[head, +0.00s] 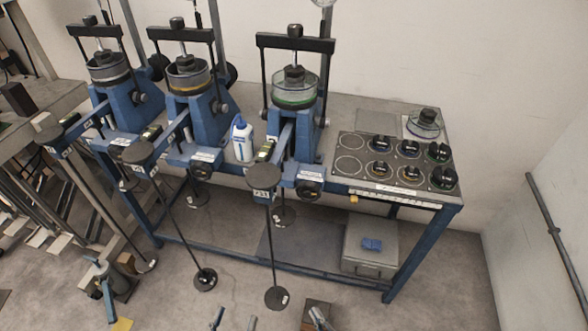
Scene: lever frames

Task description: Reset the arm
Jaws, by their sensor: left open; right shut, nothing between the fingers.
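Three blue lever frames stand on a bench: a left one (121,112), a middle one (200,120) and a right one (308,135). Each has a black crossbar over a round cell and a lever arm reaching forward. The right frame's lever arm (282,143) ends near a dark disc (263,177), with a rod and a round weight (277,298) below. My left gripper (235,320) shows two separated fingertips at the bottom edge, open and empty. My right gripper (318,317) is shut and empty, to its right. Both are low in the picture, apart from the frames.
A white and blue bottle (242,140) stands between the middle and right frames. A black panel (350,154) with several round parts lies on the bench's right. A grey box (369,247) sits on the lower shelf. Hanging rods and weights crowd the front; floor at right is clear.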

